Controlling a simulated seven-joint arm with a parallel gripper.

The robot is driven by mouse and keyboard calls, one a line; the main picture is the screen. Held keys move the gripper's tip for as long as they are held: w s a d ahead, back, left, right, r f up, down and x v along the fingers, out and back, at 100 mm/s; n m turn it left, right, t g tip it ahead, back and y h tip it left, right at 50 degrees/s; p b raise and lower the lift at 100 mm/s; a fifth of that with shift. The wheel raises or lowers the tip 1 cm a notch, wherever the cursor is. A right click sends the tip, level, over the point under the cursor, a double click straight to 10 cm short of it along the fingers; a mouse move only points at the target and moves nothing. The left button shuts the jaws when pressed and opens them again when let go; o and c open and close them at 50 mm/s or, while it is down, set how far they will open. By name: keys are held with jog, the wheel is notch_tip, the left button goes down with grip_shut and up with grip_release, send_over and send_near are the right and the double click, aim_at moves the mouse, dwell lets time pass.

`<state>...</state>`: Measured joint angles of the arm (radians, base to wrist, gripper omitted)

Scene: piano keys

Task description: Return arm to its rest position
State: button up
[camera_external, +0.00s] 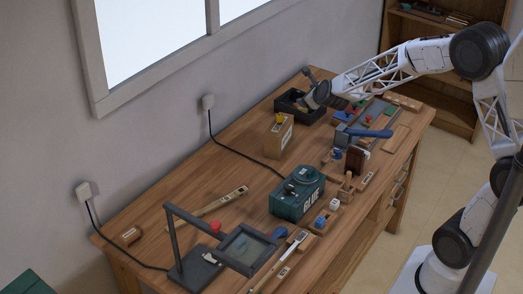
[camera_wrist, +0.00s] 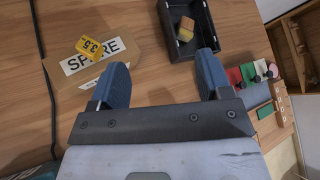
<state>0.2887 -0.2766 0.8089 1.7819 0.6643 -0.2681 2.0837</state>
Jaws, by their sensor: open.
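In the wrist view my gripper (camera_wrist: 163,70) shows two blue fingers set wide apart, with nothing between them. It is open above the wooden workbench (camera_wrist: 160,94). In the external view my arm reaches in from the right, and my gripper (camera_external: 312,101) hangs over the far part of the bench beside a black tray (camera_external: 289,106). The fingertips are too small there to make out. In the wrist view the tray (camera_wrist: 203,48) lies just beyond the fingers and holds a yellow and reddish block (camera_wrist: 184,30).
A cardboard SPARE box (camera_wrist: 122,52) carries a yellow block (camera_wrist: 90,46) beside my left finger. Coloured pieces (camera_wrist: 250,72) lie to the right.

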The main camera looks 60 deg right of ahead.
jog(key=s+a+r+n+g+y, duration=0.1)
jog(key=s+a+r+n+y, duration=0.3)
jog(key=s+a+n, duration=0.45)
jog(key=s+a+r+n+g+y, duration=0.1)
jog(key=s+a+r+n, duration=0.4)
jog(key=s+a+n, duration=0.35)
jog(key=s+a+n+g, duration=0.3)
jog(key=s+n, duration=0.6)
jog(key=s, duration=0.4)
jog(key=s+a+n+g, duration=0.3)
jog(key=s+n, duration=0.6)
jog(key=s, duration=0.4)
jog(key=shift+a+r, duration=0.45)
jog(key=shift+a, duration=0.1)
